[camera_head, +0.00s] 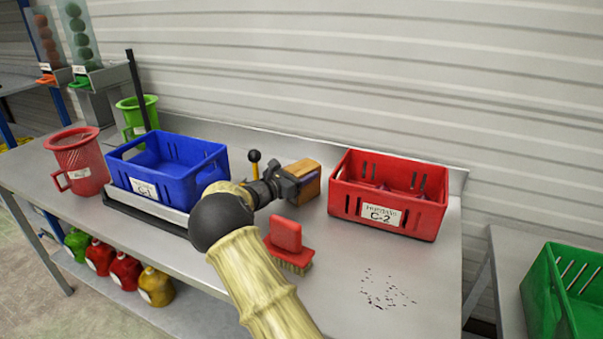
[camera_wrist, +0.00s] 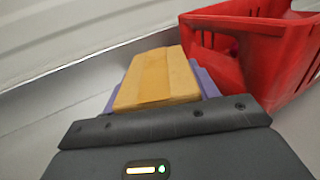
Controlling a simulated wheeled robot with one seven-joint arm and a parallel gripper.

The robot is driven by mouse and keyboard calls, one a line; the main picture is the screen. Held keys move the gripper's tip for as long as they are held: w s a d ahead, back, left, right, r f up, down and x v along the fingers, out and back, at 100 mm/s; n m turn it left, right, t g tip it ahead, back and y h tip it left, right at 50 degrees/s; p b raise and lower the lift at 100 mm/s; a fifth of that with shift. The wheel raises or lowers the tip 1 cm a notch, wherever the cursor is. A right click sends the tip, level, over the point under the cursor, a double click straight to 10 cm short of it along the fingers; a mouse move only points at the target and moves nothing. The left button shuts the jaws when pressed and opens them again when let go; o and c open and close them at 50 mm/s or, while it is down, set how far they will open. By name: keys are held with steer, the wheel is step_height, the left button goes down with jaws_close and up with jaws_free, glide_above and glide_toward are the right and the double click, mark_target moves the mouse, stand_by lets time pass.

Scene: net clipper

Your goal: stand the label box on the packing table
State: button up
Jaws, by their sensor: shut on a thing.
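The label box, a small brown-orange box (camera_head: 308,180), is at my gripper (camera_head: 293,184) in the head view, between the blue crate and the red crate. My gripper is shut on it. The packing table is the grey metal table (camera_head: 345,270) below. The box is close to the tabletop near its back; I cannot tell whether it touches.
A red crate (camera_head: 425,222) marked C-2 stands close right of the box. A blue crate (camera_head: 140,172) marked C-1 stands left. A red brush (camera_head: 286,236) lies in front, beside my arm. Dark specks (camera_head: 385,290) lie on the front right tabletop, otherwise clear.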

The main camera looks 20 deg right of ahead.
steer(key=o, duration=1.2)
steer(key=b+v, duration=0.1)
steer(key=v, duration=1.1)
